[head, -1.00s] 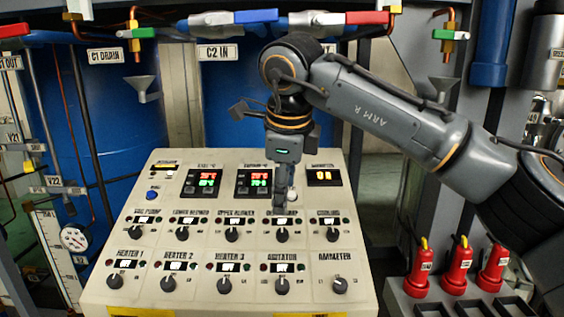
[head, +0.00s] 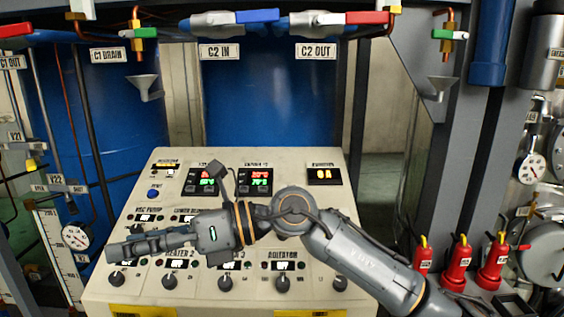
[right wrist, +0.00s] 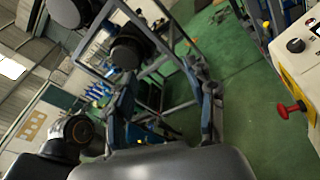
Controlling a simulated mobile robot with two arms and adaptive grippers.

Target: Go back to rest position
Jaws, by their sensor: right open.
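My right gripper (head: 140,245) lies across the front of the control panel (head: 245,160) in the head view, its fingers pointing left. It hides much of the middle row of knobs and part of the heater labels. It holds nothing that I can see. In the right wrist view its two fingers stand apart (right wrist: 165,105) with nothing between them. My left gripper does not show in the head view.
Red bottles (head: 457,263) stand to the right of the panel. Blue drums (head: 270,100) and metal posts stand behind it. Valves with blue and red handles (head: 248,16) run along the top. The right wrist view shows green floor (right wrist: 235,60).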

